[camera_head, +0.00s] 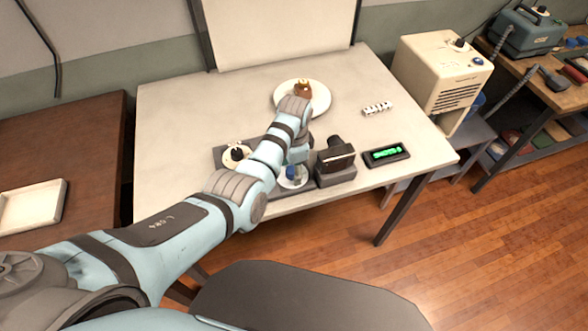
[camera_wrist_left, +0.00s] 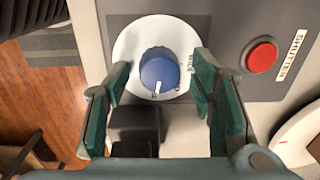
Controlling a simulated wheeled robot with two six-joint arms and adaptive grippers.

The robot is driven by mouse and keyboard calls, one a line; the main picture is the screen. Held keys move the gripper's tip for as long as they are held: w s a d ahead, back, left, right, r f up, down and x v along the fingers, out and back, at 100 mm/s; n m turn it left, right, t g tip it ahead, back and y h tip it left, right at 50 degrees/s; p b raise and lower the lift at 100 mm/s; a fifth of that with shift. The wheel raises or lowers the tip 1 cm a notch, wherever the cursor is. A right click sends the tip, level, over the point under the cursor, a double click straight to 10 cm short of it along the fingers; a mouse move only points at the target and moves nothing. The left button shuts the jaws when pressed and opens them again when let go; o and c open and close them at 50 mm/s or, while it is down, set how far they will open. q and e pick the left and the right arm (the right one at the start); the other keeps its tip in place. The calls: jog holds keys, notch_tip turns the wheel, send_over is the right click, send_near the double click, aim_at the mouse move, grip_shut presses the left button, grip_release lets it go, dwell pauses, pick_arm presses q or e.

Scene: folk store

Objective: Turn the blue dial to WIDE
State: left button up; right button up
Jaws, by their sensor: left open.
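The blue dial (camera_wrist_left: 158,72) sits on a round white plate (camera_wrist_left: 128,45) on a grey panel in the left wrist view. A white pointer mark on the dial faces the bottom of that view. Lettering on the plate is partly visible, but I cannot read it fully. The blue dial (camera_head: 291,171) also shows in the head view, beside my arm. My left gripper (camera_wrist_left: 163,95) is open, with its green-padded fingers on either side of the dial. I cannot tell whether they touch it. In the head view my arm partly hides the panel. My right gripper is not in view.
A red button (camera_wrist_left: 261,56) labelled SHUTTER is on the same panel. A black dial (camera_head: 237,153) on a pale plate is left of my arm. A camera (camera_head: 335,158) and a green-lit display (camera_head: 386,153) stand to the right. A white plate (camera_head: 321,96) lies behind.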

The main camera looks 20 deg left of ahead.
pick_arm(q)
jog(key=shift+c, duration=0.8)
jog(key=c, duration=1)
